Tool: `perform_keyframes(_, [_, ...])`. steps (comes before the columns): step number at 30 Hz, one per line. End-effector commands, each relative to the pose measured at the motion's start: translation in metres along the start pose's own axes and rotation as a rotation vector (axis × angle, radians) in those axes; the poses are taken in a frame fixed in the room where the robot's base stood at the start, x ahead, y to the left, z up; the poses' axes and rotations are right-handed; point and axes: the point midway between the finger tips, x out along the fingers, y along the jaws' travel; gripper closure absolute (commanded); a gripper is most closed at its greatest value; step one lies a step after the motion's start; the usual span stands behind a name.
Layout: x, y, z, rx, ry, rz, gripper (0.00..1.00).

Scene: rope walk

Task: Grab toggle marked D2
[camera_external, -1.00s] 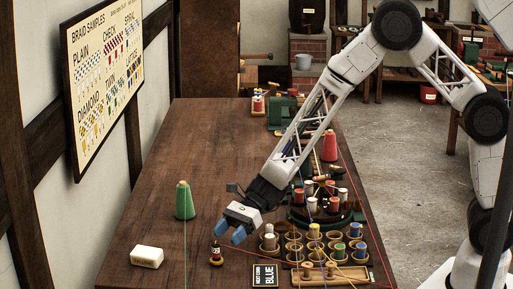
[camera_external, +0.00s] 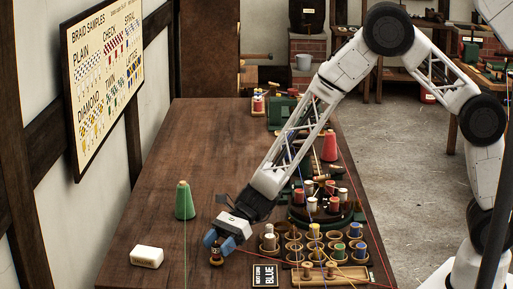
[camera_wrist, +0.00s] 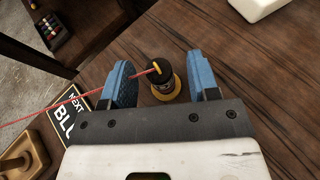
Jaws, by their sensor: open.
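A small dark toggle with a yellow base (camera_wrist: 161,84) stands on the table between my two blue fingers in the wrist view. A red line with a yellow end reaches its top there. Its marking is too small to read. The same toggle (camera_external: 216,257) shows just below my fingers in the external view, partly covered by them. My gripper (camera_wrist: 161,82) is open, with a finger on each side of the toggle and a gap on both sides. In the external view my gripper (camera_external: 220,241) is low over the table.
A white block (camera_external: 146,257) lies to the left and a green cone (camera_external: 185,201) stands behind it. A dark sign reading BLUE (camera_external: 265,276) is close on the right. Wooden cups with spools (camera_external: 314,240) stand beyond it. The table's left middle is clear.

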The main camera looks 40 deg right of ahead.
Motion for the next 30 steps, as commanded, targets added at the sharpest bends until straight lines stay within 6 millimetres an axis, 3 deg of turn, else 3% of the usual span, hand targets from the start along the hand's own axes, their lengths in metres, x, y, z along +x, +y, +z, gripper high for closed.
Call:
perform_keyframes(9, [0.027,0.000,0.001,-0.001,0.000,0.001,0.45])
perform_keyframes(26, [0.028,0.000,0.001,-0.001,0.000,0.001,0.45])
perform_keyframes(30, [0.028,0.000,0.001,0.000,0.000,0.001,0.66])
